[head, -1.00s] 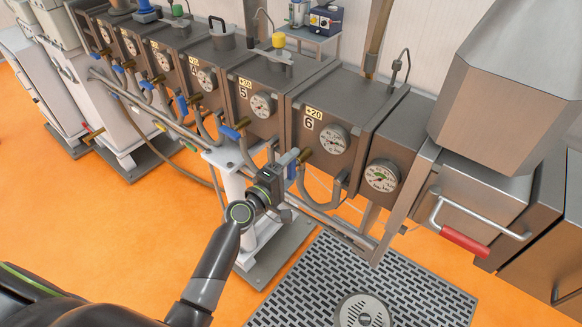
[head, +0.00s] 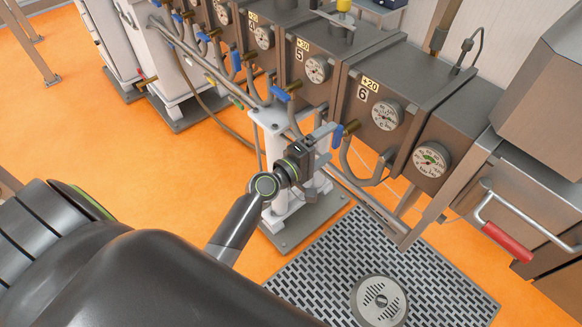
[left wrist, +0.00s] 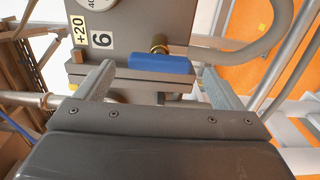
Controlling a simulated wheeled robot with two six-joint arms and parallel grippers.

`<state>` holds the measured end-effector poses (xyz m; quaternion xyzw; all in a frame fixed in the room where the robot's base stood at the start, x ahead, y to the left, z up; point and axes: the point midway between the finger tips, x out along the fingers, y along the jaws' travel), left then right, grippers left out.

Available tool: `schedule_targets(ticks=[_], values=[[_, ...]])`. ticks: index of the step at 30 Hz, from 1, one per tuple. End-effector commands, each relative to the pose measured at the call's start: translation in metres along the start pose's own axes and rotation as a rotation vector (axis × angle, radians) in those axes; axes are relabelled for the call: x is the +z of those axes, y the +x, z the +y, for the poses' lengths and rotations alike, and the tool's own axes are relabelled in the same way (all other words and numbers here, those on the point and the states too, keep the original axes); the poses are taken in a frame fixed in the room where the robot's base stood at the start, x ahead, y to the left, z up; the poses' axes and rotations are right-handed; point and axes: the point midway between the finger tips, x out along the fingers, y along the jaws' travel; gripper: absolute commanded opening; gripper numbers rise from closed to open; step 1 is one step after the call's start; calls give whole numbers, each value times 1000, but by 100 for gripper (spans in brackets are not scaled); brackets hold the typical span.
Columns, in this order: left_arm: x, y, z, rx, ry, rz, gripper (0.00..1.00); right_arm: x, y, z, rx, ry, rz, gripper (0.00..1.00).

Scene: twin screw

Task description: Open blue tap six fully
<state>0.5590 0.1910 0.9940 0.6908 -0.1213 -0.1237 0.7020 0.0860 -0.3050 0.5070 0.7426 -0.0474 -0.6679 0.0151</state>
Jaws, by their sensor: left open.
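Blue tap six has a blue lever handle (head: 338,137) on a brass stem, below the box labelled 6 (head: 361,94) in the head view. In the left wrist view the blue handle (left wrist: 162,64) lies crosswise under the "6" label (left wrist: 97,40), with its brass stem behind it. My left gripper (head: 325,140) is just left of the handle in the head view. In the left wrist view its fingers (left wrist: 158,82) are open, one on each side of the handle, and do not grip it. My right gripper is not in view.
Blue tap five (head: 280,94) and more taps run along the pipe to the left. A pipe rail (head: 370,203) passes below tap six. A red-handled bar (head: 507,242) stands out at the right. A floor grate (head: 330,265) lies below.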

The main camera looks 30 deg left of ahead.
Motion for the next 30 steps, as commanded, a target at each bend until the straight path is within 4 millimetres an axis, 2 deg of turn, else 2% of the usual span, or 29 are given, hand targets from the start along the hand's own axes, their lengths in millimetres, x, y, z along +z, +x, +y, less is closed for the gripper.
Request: schedule_targets(ticks=[1, 9, 15, 21, 30], values=[[0, -13, -4, -2, 2, 1, 89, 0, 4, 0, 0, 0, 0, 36], [0, -75, -4, -3, 2, 0, 89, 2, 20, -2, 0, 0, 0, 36], [0, -111, -4, -3, 1, 0, 89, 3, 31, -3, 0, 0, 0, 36], [0, -129, -2, -2, 0, 0, 89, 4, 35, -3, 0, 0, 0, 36], [0, -131, 0, -1, 0, 0, 89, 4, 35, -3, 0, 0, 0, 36]])
